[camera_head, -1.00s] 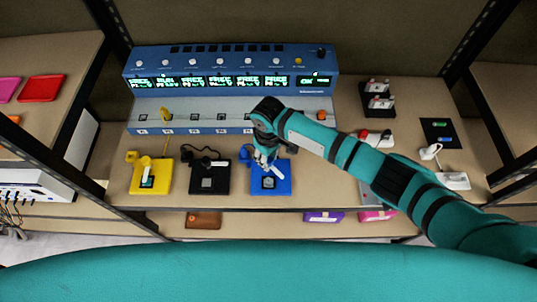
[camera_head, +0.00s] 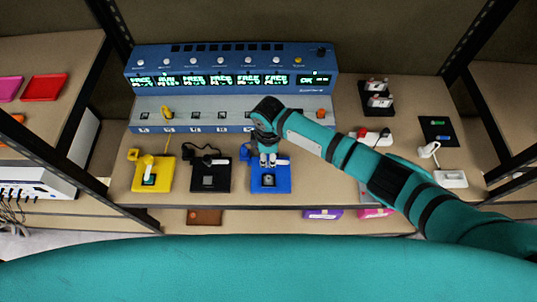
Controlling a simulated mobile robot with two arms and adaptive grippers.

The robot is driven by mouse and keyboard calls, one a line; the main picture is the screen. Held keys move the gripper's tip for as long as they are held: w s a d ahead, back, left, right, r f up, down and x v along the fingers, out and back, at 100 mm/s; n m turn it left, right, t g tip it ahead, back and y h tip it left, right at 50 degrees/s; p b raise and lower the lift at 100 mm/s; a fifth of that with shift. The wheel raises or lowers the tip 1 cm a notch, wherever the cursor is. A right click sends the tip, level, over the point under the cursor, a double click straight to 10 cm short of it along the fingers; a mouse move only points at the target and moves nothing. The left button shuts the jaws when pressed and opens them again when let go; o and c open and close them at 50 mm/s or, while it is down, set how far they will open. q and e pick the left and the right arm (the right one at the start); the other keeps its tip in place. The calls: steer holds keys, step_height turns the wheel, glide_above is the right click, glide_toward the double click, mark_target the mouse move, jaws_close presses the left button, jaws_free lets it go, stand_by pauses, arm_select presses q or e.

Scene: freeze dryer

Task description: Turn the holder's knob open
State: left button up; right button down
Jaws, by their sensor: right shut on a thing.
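The blue holder (camera_head: 269,182) sits near the front edge of the shelf, with a grey square on its base. My right gripper (camera_head: 269,160) is over the rear part of this holder, with its fingers pointing down. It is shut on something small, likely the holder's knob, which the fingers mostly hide. A small white piece (camera_head: 281,161) shows beside the fingertips. A black holder (camera_head: 210,175) and a yellow holder (camera_head: 153,173) stand to the left. My left gripper is not in view.
The blue freeze dryer (camera_head: 233,88) with its row of displays and ports spans the back of the shelf. At right are black stands (camera_head: 376,97), a red and white item (camera_head: 374,136) and a white device (camera_head: 450,178). Dark shelf posts stand on both sides.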

mark_target(268, 158)
steer(key=shift+a+r+n, duration=0.1)
steer(key=shift+n, duration=0.2)
stand_by(0.4)
steer(key=c, duration=1.1)
jaws_free()
steer(key=shift+o, duration=0.3)
step_height(268, 158, up, 12)
